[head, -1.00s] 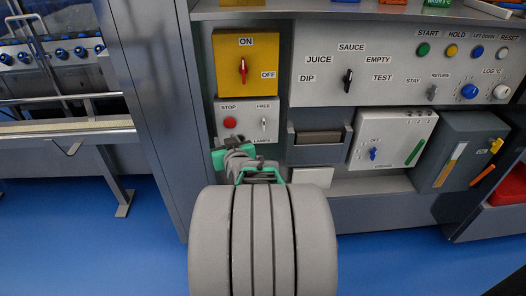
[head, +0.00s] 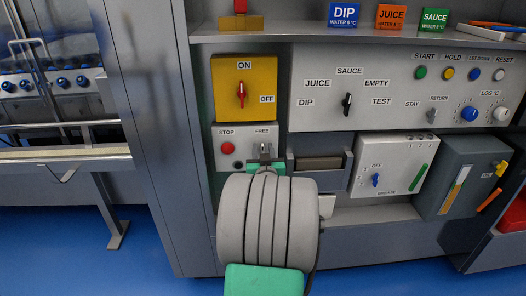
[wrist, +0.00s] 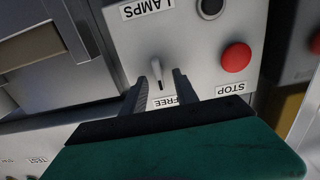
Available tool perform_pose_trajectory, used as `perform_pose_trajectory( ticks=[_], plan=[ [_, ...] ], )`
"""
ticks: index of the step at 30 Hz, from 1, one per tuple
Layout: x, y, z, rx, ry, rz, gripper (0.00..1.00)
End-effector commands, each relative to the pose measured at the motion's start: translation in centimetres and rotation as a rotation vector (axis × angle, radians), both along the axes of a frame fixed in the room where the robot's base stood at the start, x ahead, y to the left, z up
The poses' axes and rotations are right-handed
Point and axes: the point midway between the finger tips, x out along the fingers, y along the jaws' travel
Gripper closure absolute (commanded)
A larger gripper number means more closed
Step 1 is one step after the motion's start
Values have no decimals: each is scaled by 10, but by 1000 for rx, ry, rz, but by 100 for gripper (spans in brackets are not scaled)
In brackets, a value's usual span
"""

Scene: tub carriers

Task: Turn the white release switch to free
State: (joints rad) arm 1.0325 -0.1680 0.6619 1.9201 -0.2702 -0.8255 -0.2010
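The white release switch (wrist: 156,70) is a small pale lever on a light grey panel (wrist: 195,55). The FREE label (wrist: 184,100) is beside it in the wrist view, which shows the panel upside down. My gripper (wrist: 159,77) is open, with one dark finger on each side of the lever. Small gaps show between the fingers and the lever; I cannot tell whether either touches. In the head view my gripper (head: 264,151) is at the same panel and partly hides the switch. The lever's exact setting is hard to tell.
On the same panel are a red STOP button (head: 228,148) and a dark round part (head: 238,164) beside the LAMPS label (wrist: 147,8). A yellow ON/OFF box (head: 259,85) is just above. A grey protruding holder (head: 318,172) stands close on the right.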

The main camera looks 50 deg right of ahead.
Motion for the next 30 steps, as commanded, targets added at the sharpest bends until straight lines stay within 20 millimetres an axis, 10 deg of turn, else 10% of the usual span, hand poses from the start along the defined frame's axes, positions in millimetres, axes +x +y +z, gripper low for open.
perform_pose_trajectory(
  ticks=[13, 30],
  plan=[
    [0, 0, 0, 1, 1, 0, 100],
    [0, 1, -2, -13, 14, 0, 100]
  ],
)
